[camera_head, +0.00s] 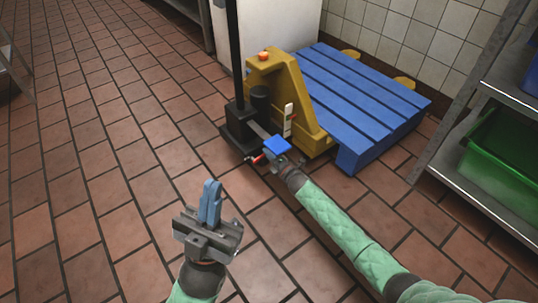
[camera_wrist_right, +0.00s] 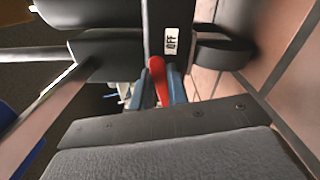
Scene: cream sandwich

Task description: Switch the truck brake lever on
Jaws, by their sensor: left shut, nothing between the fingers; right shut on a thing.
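The yellow pallet truck (camera_head: 287,90) stands at the upper middle of the head view, its dark handle column rising at its left. Its red brake lever (camera_head: 259,159) shows small, low on the truck's near side. In the right wrist view the red lever (camera_wrist_right: 158,80) stands between the blue fingers of my right gripper (camera_wrist_right: 168,88), which is shut on it. A label reading OFF (camera_wrist_right: 172,41) is just above the lever. In the head view my right gripper (camera_head: 270,152) is at the truck's base, partly hidden. My left gripper (camera_head: 211,203) is shut and empty above the floor.
A blue pallet (camera_head: 355,95) lies on the truck's forks against the tiled wall. A metal shelf (camera_head: 480,195) with a green crate (camera_head: 505,150) stands at the right. The tiled floor (camera_head: 100,130) to the left is clear.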

